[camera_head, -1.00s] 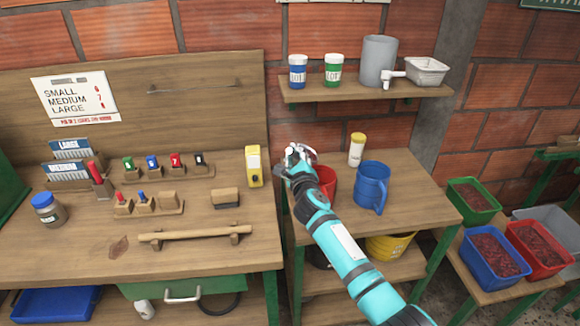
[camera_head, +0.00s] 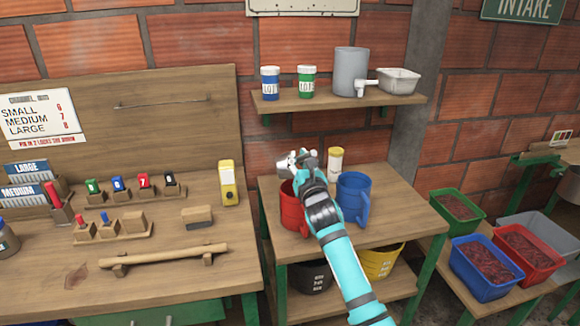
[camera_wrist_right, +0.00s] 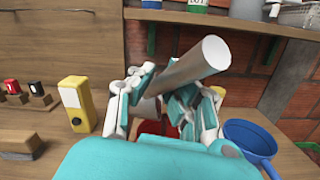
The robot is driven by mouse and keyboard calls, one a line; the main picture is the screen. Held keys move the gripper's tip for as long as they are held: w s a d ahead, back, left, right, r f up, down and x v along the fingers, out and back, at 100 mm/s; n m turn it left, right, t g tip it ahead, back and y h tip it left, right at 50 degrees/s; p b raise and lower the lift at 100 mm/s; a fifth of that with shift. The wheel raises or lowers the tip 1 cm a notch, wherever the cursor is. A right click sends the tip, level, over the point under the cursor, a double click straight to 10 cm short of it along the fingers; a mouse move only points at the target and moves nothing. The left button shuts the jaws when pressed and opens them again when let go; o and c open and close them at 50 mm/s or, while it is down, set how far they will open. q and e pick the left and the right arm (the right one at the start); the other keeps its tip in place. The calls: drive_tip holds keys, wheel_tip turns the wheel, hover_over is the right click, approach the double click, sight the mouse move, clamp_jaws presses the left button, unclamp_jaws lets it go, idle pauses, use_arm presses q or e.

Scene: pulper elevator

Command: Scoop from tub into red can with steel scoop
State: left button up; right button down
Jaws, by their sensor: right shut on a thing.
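My right gripper (camera_head: 308,163) is shut on the steel scoop (camera_head: 287,165), held above the red can (camera_head: 292,210) on the small wooden table. In the right wrist view the scoop's grey metal shaft (camera_wrist_right: 190,67) lies between the fingers, tilted up to the right. The red can (camera_wrist_right: 155,128) shows partly below, largely hidden by the fingers. A green tub (camera_head: 456,205), a blue tub (camera_head: 485,270) and a red tub (camera_head: 530,252), each with reddish contents, stand on a low bench at the right. My left gripper is not in view.
A blue can (camera_head: 354,197) and a yellow-white bottle (camera_head: 335,164) stand close to the right of the red can. A shelf (camera_head: 340,101) hangs above. A yellow device (camera_head: 228,184) stands on the left workbench. The small table's front right is clear.

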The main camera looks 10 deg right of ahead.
drive_tip(key=d+m+h, duration=0.1)
drive_tip(key=d+m, duration=0.5)
drive_tip(key=m, duration=0.3)
drive_tip(key=shift+s+d+t+h+p, duration=0.2)
drive_tip(key=shift+s+t+h+p, duration=0.1)
drive_tip(key=shift+s+h+p, duration=0.15)
drive_tip(key=shift+d+r, duration=0.1)
idle(0.8)
